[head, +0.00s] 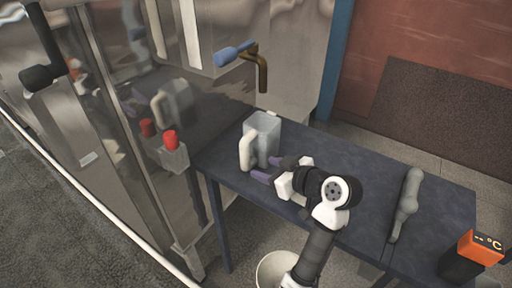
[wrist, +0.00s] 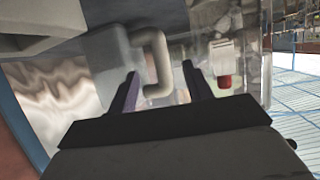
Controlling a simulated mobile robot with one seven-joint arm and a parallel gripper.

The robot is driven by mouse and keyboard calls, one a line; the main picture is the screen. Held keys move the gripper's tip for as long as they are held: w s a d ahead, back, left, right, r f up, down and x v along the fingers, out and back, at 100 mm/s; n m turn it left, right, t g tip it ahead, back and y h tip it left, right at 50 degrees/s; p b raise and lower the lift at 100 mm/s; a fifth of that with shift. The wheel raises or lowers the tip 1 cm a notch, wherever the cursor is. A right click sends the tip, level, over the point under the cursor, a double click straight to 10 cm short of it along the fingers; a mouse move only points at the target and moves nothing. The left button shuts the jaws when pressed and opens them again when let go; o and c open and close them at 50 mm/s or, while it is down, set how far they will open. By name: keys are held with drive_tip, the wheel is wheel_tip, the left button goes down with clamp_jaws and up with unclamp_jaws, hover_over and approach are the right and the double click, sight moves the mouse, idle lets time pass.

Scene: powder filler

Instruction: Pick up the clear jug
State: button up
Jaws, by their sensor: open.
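The clear jug (head: 265,132), a translucent grey pitcher with a pale handle (head: 246,150), stands upright on the dark blue table near the machine. My gripper (head: 267,168) is open at the jug's front side, with its two purple fingers pointing toward the jug and handle. In the wrist view the pale handle (wrist: 161,65) appears between the two spread fingers, with the blurry jug body (wrist: 112,66) to its left. I cannot tell whether a finger touches the handle. Nothing is held.
The machine's brown spout (head: 263,75) with a blue lever (head: 232,53) hangs above and behind the jug. A red button (head: 170,140) is on the machine at left. A grey tool (head: 406,203) and an orange-black device (head: 476,252) lie right. A white bin (head: 272,272) stands below.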

sight(248, 161)
drive_tip(key=b+x, duration=0.3)
drive_tip(key=x, duration=0.6)
drive_tip(key=shift+w+a+f, duration=0.1)
drive_tip(key=shift+w+a, duration=0.1)
drive_tip(key=shift+w, duration=0.15)
clamp_jaws()
